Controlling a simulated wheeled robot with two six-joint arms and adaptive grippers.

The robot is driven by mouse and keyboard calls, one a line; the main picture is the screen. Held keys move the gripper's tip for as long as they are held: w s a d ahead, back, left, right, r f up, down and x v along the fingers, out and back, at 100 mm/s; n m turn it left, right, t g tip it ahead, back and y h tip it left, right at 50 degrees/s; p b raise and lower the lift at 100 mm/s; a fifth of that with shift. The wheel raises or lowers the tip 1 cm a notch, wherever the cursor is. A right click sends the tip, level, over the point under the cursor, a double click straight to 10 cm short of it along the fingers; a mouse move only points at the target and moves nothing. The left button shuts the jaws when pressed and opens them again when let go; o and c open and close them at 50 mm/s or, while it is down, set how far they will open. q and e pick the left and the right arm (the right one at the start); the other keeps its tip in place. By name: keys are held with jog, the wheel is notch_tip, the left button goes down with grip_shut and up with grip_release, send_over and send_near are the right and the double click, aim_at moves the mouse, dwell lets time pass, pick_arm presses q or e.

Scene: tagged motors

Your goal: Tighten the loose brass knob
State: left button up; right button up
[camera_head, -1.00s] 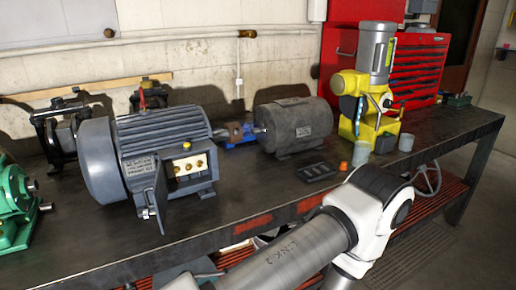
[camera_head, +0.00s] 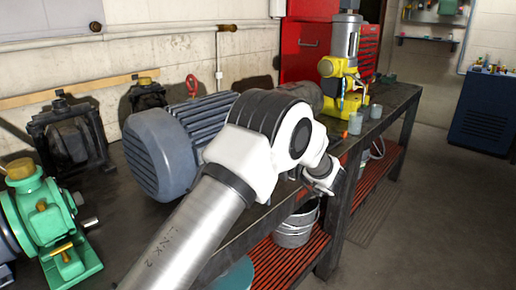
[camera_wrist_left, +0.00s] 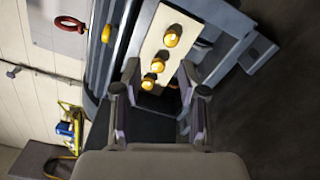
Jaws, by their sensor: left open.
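The big grey motor (camera_head: 158,155) stands on the bench in the head view; my white and silver arm covers its terminal box. In the left wrist view, the box's cream panel (camera_wrist_left: 151,44) carries three brass knobs: an upper one (camera_wrist_left: 172,36), a middle one (camera_wrist_left: 157,66) and a lower one (camera_wrist_left: 147,84). I cannot tell which is loose. My left gripper (camera_wrist_left: 159,72) is open and empty, its two fingers spread in front of the panel. The middle and lower knobs appear between the fingers; no contact shows. My right gripper is not in view.
A green machine (camera_head: 45,215) stands at the left front of the bench. A yellow machine (camera_head: 340,85) and a grey cup (camera_head: 355,124) are farther right. A metal bucket (camera_head: 297,228) sits on the lower red shelf. The floor at right is open.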

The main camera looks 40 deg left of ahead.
pick_arm(q)
jog(key=shift+s+a+r, duration=0.15)
jog(key=shift+s+a, duration=0.05)
jog(key=shift+a, duration=0.15)
jog(key=shift+d, duration=0.15)
jog(key=shift+c, duration=1.3)
jog(key=shift+w, duration=0.1)
grip_shut()
jog(key=shift+m, duration=0.4)
jog(key=shift+m+p, duration=0.8)
jog(key=shift+m, duration=2.3)
